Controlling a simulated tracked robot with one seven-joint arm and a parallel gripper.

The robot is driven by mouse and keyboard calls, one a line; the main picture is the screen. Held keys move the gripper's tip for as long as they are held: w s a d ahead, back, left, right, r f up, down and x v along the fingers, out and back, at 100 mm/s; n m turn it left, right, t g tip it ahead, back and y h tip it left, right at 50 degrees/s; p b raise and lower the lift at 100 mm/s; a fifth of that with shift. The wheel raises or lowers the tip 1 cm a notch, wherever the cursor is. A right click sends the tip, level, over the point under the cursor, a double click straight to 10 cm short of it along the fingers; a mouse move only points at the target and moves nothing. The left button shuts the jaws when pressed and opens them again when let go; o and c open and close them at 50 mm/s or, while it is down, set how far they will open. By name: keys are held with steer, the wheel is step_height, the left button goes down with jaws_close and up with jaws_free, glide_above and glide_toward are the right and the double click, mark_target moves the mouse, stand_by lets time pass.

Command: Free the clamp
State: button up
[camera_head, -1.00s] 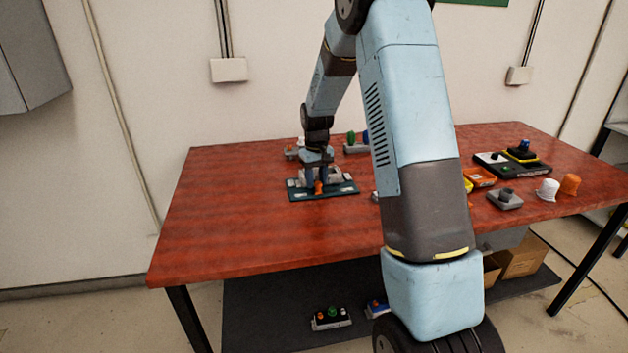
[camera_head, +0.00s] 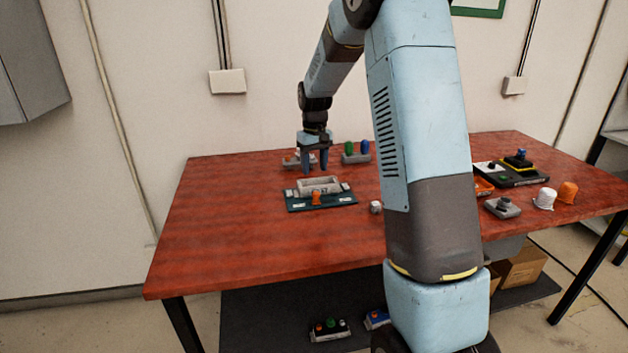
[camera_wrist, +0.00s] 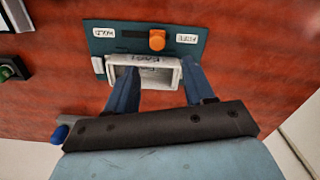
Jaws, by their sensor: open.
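The clamp is a dark teal base plate (camera_head: 332,207) on the left part of the red table, with a pale grey open box-like block (camera_head: 320,184) and an orange knob (camera_head: 316,198) at its front. In the wrist view the plate (camera_wrist: 205,30) carries two white labels with lettering, a dark slot and the orange knob (camera_wrist: 157,40), between the labels. The pale block (camera_wrist: 145,60) also bears lettering. My gripper (camera_head: 316,172) is open and points down, above and just behind the block.
Behind the clamp stand a grey holder with green and blue pegs (camera_head: 356,152) and another small block (camera_head: 292,162). A small white piece (camera_head: 376,207) lies to the right. The table's left and front are clear.

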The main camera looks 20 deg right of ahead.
step_height(320, 180, up, 5)
steer(key=shift+f, duration=0.1)
stand_by(0.4)
steer(key=s+a+r+t, duration=0.1)
steer(key=s+r, duration=0.5)
steer(key=s, duration=0.3)
steer(key=s+a+r+t, duration=0.1)
steer(key=s+r+t, duration=0.1)
steer(key=s+r, duration=0.5)
steer(key=s+m+t, duration=0.2)
steer(key=s, duration=2)
steer(key=shift+a+f+t, duration=0.2)
steer(key=shift+f+t, duration=0.1)
steer(key=shift+f, duration=0.05)
